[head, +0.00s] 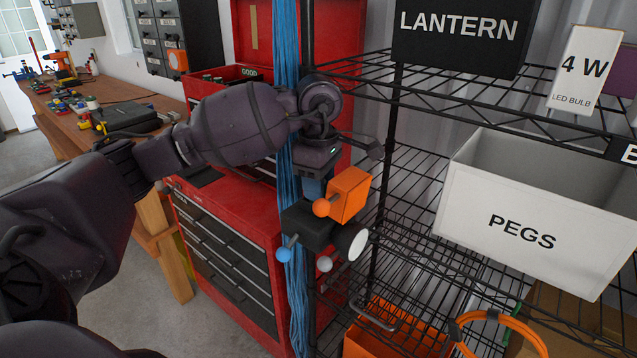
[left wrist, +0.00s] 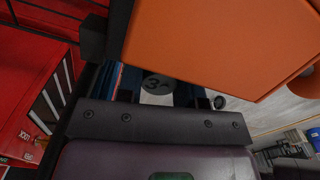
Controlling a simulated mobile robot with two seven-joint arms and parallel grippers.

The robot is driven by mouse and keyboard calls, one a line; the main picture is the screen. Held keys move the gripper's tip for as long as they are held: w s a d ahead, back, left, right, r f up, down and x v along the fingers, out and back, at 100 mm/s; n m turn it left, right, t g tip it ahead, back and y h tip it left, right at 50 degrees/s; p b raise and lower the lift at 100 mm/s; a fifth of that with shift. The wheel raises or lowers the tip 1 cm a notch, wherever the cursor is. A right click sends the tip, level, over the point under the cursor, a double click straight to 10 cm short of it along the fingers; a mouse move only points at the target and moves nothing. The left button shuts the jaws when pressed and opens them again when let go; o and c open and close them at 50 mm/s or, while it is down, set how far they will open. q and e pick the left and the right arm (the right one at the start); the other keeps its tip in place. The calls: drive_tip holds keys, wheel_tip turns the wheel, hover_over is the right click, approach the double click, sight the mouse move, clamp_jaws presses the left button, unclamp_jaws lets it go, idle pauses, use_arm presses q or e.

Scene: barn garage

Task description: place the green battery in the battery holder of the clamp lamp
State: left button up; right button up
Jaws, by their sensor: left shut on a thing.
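The clamp lamp shows right below my left gripper in the head view, with an orange block (head: 350,192), a black body (head: 305,228), a round white lens (head: 353,242) and orange, blue and grey knobs. My left gripper (head: 314,184) points down behind the orange block, close against the lamp. In the left wrist view the orange block (left wrist: 215,45) fills the upper right. A dark round end with a mark like a 3 (left wrist: 158,83) sits between the jaws; it seems to be the battery's end, but no green shows. The battery holder is hidden. My right gripper is out of view.
A black wire shelf (head: 425,245) stands on the right, with a white PEGS bin (head: 525,215) and an orange crate (head: 390,335). Blue cords (head: 287,60) hang close beside the lamp. A red tool chest (head: 225,235) and a wooden workbench (head: 75,125) stand to the left.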

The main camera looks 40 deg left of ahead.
use_arm(q)
drive_tip(key=o, duration=0.8)
drive_tip(key=shift+f, duration=0.1)
drive_tip(key=shift+o, duration=0.8)
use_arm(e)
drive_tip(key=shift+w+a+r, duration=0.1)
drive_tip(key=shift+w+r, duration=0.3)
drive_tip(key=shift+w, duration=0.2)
use_arm(q)
wheel_tip(320, 180, up, 12)
drive_tip(key=b, duration=0.1)
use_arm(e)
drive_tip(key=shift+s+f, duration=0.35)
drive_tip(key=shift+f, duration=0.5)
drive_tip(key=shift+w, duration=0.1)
